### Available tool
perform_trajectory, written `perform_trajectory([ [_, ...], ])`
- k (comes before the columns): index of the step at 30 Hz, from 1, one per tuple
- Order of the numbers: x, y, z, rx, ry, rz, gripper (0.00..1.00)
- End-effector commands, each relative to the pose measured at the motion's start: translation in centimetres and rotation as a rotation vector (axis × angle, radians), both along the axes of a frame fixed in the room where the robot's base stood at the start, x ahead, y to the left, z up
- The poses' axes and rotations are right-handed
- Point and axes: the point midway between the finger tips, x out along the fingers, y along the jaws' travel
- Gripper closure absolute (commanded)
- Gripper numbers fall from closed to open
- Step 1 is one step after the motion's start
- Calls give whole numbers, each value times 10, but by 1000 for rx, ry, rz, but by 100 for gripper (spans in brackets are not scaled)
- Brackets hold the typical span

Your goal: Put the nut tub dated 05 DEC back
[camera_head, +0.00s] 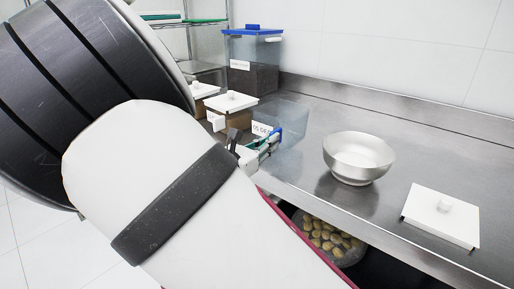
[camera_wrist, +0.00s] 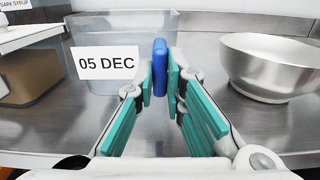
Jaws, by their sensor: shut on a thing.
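The clear tub labelled 05 DEC (camera_wrist: 107,63) is in the left half of the wrist view. It has no lid on it and I see no contents. In the head view the clear tub (camera_head: 290,118) is partly hidden behind my arm. My gripper (camera_wrist: 163,75) is shut on an upright blue tab (camera_wrist: 160,68), which appears to be the tub's handle. My gripper also shows in the head view (camera_head: 274,142). The tub is upright at the counter; I cannot tell whether it rests on it. A white lid with a knob (camera_head: 441,214) lies on the counter at right.
A steel bowl (camera_head: 358,158) stands right of the tub. White-lidded brown tubs (camera_head: 238,116), one labelled DARK SYRUP in the wrist view (camera_wrist: 25,70), stand close on the left. A blue-lidded container (camera_head: 252,62) is behind. A bowl of tan lumps (camera_head: 330,240) sits below the counter's front edge.

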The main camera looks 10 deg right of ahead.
Motion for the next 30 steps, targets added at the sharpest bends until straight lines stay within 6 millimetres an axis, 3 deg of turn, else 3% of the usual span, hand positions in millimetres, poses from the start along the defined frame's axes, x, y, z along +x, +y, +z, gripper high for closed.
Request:
perform_trajectory([
  [5,0,0,-24,-3,0,0,100],
  [16,0,0,-27,-1,-1,0,100],
  [17,0,0,-27,0,0,1,84],
  [19,0,0,-27,0,0,1,69],
  [30,0,0,-23,1,-1,1,69],
])
